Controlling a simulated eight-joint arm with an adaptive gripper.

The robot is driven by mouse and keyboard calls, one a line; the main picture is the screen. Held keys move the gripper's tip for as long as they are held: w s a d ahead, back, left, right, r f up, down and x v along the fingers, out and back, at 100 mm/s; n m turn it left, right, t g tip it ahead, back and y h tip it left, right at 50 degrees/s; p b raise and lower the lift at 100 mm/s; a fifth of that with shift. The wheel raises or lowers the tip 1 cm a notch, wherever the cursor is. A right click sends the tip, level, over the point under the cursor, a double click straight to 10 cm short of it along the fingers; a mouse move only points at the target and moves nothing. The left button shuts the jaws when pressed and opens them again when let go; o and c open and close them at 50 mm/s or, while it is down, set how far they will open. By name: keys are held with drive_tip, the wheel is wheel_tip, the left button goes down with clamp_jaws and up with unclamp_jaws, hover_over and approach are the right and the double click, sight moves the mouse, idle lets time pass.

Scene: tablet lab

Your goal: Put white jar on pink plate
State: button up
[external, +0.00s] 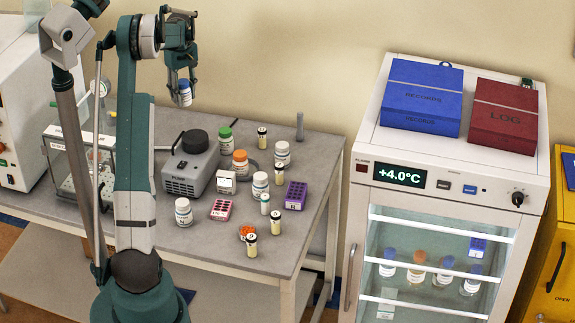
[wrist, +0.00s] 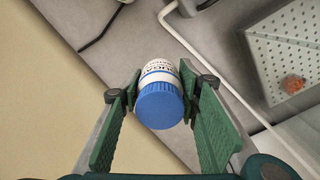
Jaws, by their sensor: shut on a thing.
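My gripper (external: 183,84) is raised above the back of the grey bench and shut on a jar with a blue cap and white labelled body (external: 184,95). In the wrist view the jar (wrist: 160,95) sits between the green fingers (wrist: 158,97), cap toward the camera. A small pink plate with dark wells (external: 221,210) lies on the bench, below and right of my gripper. White-capped jars stand on the bench: one left of the pink plate (external: 183,212), one right of it (external: 260,185), one at the back (external: 282,153).
A grey device with a black knob (external: 190,170) stands left of several bottles. A green-capped bottle (external: 226,138), an orange-capped bottle (external: 241,164), a white box (external: 226,183) and a purple rack (external: 295,195) crowd the bench. The front left bench top is clear.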

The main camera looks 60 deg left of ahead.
drive_tip(key=d+r+m, duration=0.2)
drive_tip(key=d, duration=1.9)
drive_tip(key=m, duration=0.2)
hover_over(223, 207)
wheel_tip(223, 207, down, 7)
drive_tip(key=shift+f+b, duration=0.3)
drive_tip(key=shift+f, duration=2.6)
drive_tip(key=shift+f, duration=2.05)
drive_tip(key=shift+f, duration=0.2)
